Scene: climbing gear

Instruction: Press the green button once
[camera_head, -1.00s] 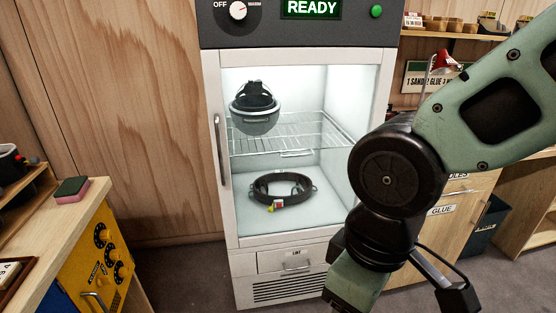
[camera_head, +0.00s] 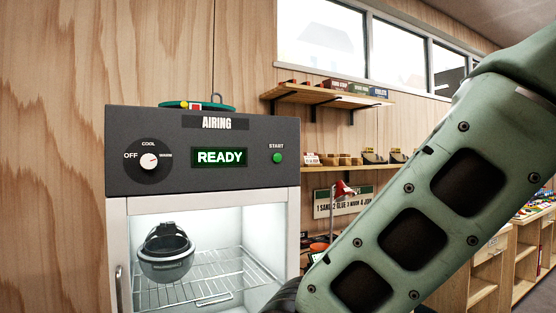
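The green button (camera_head: 277,157) sits at the right of the dark control panel (camera_head: 230,179) on top of the airing cabinet, under the word START. The display (camera_head: 220,157) left of it reads READY. A white dial (camera_head: 148,161) at the panel's left is marked OFF, COOL and a third word that looks like WARM; its pointer faces right. My green arm fills the right of the view, right of the cabinet. My gripper is out of the picture, so its state and its distance from the button do not show.
The cabinet's glass door (camera_head: 122,290) looks shut. Inside, a dark helmet-like item (camera_head: 166,254) rests on a wire shelf (camera_head: 225,280). A green ring-shaped item (camera_head: 190,106) lies on the cabinet's top. Wall shelves (camera_head: 330,96) with small goods are behind, to the right.

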